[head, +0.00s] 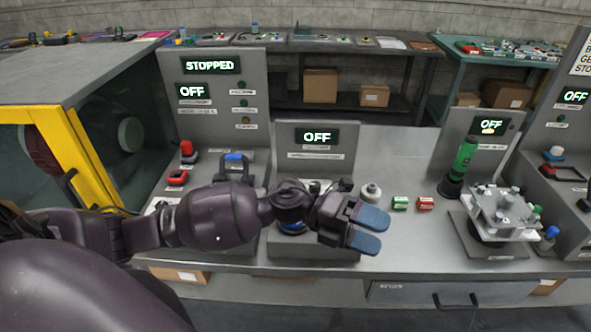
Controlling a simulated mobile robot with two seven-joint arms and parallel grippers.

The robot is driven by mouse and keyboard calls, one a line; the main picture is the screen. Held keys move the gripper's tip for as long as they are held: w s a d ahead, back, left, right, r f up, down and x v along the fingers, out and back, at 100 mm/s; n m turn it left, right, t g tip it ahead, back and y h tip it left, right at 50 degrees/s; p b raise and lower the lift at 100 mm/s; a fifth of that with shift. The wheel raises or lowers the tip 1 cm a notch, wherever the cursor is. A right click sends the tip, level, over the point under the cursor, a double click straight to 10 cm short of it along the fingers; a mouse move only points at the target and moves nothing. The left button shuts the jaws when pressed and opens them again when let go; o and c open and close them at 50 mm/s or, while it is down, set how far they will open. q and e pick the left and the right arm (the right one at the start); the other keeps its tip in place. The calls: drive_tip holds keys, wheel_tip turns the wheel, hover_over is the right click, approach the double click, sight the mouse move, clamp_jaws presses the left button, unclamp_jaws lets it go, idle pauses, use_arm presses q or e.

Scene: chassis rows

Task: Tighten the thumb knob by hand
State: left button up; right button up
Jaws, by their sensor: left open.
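My left gripper (368,230) has blue fingertips, spread apart and empty, above the front of the bench near its middle. Its arm crosses the lower left and hides part of the middle console (318,165). Which part is the thumb knob is not certain. A small grey-and-white round knob-like piece (371,190) stands on the bench just behind the gripper, apart from it. A grey fixture (505,222) at the right carries several small round knobs and posts on its top plate. My right gripper does not show.
Consoles reading STOPPED (211,65) and OFF stand along the bench. A drawer (450,292) is below.

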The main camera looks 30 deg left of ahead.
use_arm(q)
drive_tip(key=w+a+m+g+y+b, duration=0.1)
drive_tip(key=w+a+m+y+b, duration=0.2)
drive_tip(key=a+y, duration=0.7)
drive_tip(key=w+a+m+g+y+b, duration=0.1)
drive_tip(key=w+a+m+y, duration=0.3)
drive_tip(key=a+m+y, duration=0.5)
drive_tip(key=f+n, duration=0.1)
drive_tip(key=f, duration=0.2)
drive_tip(key=a+f+n+h, duration=0.1)
drive_tip(key=f, duration=0.2)
drive_tip(key=a+f+n, duration=0.1)
drive_tip(key=f, duration=0.3)
drive_tip(key=shift+a, duration=0.15)
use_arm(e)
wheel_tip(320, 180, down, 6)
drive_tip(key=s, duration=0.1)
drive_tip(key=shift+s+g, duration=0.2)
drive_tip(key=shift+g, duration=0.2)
use_arm(q)
drive_tip(key=shift+c, duration=0.2)
